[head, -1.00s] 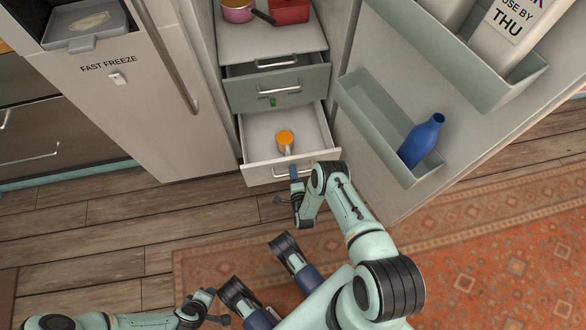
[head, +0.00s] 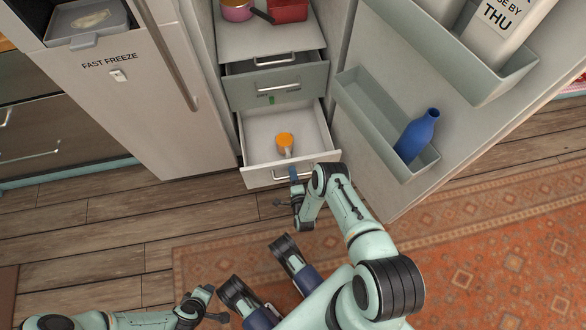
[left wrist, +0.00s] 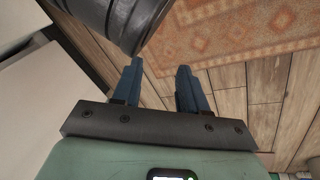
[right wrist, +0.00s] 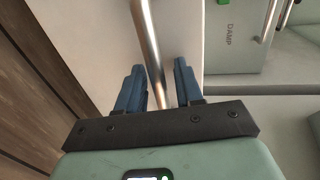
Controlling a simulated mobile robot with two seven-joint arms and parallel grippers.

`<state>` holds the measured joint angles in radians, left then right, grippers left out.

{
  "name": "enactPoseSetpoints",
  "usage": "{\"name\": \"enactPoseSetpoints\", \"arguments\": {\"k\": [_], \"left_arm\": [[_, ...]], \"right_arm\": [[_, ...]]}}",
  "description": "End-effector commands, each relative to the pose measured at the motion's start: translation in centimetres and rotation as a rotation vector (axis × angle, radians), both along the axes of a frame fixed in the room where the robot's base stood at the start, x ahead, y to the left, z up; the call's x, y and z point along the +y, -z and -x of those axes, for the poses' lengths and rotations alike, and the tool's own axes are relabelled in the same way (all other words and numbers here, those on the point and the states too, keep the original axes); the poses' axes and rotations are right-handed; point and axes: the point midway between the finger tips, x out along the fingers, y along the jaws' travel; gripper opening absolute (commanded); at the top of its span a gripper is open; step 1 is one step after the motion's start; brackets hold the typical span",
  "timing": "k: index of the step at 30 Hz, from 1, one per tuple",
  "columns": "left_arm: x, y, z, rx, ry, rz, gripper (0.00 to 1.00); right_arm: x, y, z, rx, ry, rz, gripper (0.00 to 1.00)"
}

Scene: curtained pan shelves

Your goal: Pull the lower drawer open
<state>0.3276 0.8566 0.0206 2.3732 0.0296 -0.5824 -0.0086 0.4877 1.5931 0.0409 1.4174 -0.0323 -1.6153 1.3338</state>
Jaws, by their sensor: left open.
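The lower drawer (head: 259,178) is pulled well out of the cabinet, and its inside shows. The drawer's metal handle (right wrist: 148,40) runs between the fingers of my right gripper (right wrist: 158,85) in the right wrist view. In the head view my right gripper (head: 294,185) is at the drawer front. My left gripper (left wrist: 160,80) is open and empty above the floor, away from the drawer.
The upper drawer (head: 278,88) sits just above, slightly out. The open door (head: 370,180) at right carries bins with a blue bottle (head: 417,137) and a carton (head: 502,30). A freezer door (head: 140,110) stands at left. Wooden floor and a patterned rug (head: 480,240) lie in front.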

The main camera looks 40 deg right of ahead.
Motion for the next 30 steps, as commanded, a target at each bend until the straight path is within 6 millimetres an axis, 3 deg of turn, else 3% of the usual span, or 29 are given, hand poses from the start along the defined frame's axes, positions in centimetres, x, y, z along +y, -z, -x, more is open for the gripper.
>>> {"name": "enactPoseSetpoints", "arguments": {"k": [5, 10, 18, 30], "left_arm": [[-0.1, -0.4, -0.2, -0.009, 0.001, 0.0, 0.43], [-0.4, -2.2, -1.4, -0.051, 0.005, 0.001, 0.43], [-1.4, -3.1, 0.8, 0.008, 0.026, 0.028, 0.43], [-1.6, -3.1, 1.1, 0.016, 0.028, 0.032, 0.43]], "right_arm": [[0.3, -0.1, 0.6, 0.004, 0.0, -0.002, 0.36], [1.6, -0.7, 2.9, 0.005, 0.001, -0.004, 0.36], [3.3, -1.4, 6.0, 0.001, 0.0, 0.0, 0.36], [3.6, -1.4, 6.5, 0.0, 0.0, 0.0, 0.36]]}}
